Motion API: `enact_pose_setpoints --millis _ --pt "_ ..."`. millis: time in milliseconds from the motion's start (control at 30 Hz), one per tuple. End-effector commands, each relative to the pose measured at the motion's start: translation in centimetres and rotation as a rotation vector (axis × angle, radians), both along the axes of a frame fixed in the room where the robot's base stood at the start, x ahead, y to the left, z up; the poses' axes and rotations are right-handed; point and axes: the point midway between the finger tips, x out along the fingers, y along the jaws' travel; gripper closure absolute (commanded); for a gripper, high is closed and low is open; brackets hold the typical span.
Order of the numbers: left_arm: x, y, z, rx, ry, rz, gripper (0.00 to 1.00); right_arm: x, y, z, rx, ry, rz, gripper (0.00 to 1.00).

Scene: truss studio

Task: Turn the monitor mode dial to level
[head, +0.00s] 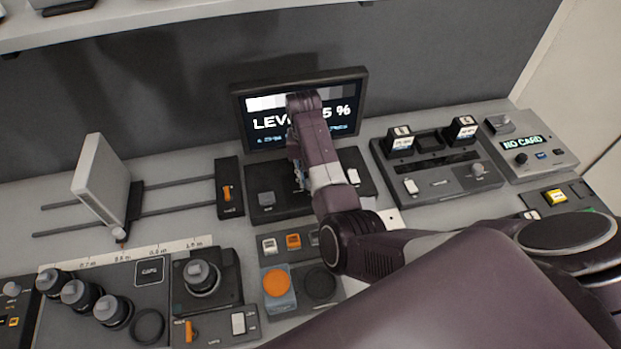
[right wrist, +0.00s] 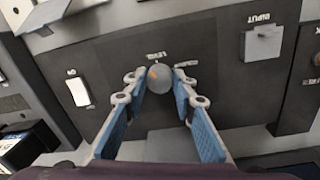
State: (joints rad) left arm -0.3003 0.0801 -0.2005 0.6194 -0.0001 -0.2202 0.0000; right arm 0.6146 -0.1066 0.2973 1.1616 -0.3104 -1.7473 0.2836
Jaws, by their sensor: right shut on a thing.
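The monitor (head: 352,85) stands against the back wall with its screen lit. The screen shows "LEVEL" and a percentage, partly hidden behind my right arm. The control panel (head: 262,212) lies in front of it. In the right wrist view the mode dial (right wrist: 160,79) is a round grey knob with an orange mark, beside a small "LEVEL" label. My right gripper (right wrist: 163,82) has a blue-padded finger on each side of the dial and is shut on it. In the head view this gripper (head: 299,178) is pointed down at the panel, and the dial is hidden. My left gripper is out of view.
A narrow orange-lever module (head: 228,190) stands left of the panel. A card unit (head: 440,185) stands to the right. Button boxes and knobs (head: 203,275) crowd the front.

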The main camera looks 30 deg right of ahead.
Motion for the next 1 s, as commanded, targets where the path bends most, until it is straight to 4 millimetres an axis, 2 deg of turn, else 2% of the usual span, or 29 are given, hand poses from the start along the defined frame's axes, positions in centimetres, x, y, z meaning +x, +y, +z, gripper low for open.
enact_pose_setpoints --millis 433,1000 --pt "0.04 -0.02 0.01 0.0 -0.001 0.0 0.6 0.26 -0.09 0.18 0.0 -0.006 -0.291 0.99" --pt "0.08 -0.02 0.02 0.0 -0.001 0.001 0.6 0.27 -0.18 0.18 -0.002 -0.008 -0.366 0.99"
